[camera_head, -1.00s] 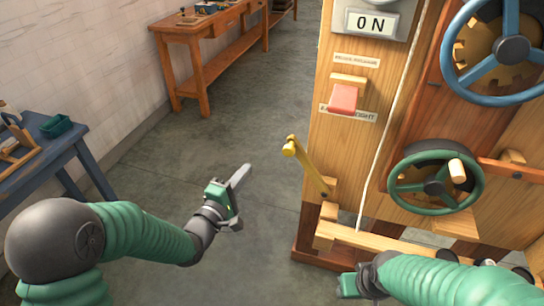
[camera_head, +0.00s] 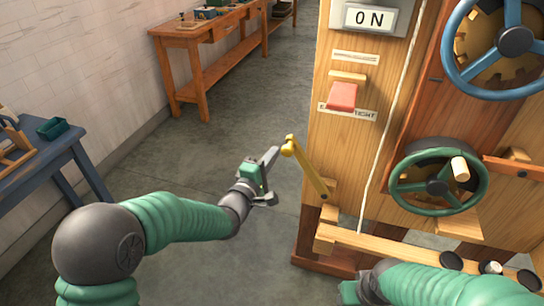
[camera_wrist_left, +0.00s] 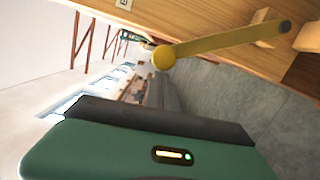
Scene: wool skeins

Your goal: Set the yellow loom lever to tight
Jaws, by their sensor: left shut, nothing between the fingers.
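The yellow lever (camera_head: 307,168) is on the lower left side of the wooden loom frame, tilted up and left with its round knob at the top. In the left wrist view the lever (camera_wrist_left: 220,41) crosses above the gripper, its knob just beyond the fingers. My left gripper (camera_head: 271,156) is shut and empty, its tip just left of the knob; I cannot tell if they touch. It also shows in the left wrist view (camera_wrist_left: 158,92). A plate ending in "TIGHT" (camera_head: 362,114) is partly hidden by a red block (camera_head: 342,96). My right gripper (camera_head: 350,291) is low at the frame's base, its fingers unclear.
A blue handwheel (camera_head: 514,40) and a green handwheel (camera_head: 438,187) are on the loom's right side. A white cord (camera_head: 383,150) hangs down its front. A wooden bench (camera_head: 190,50) and a blue table (camera_head: 40,160) stand left. The floor between is clear.

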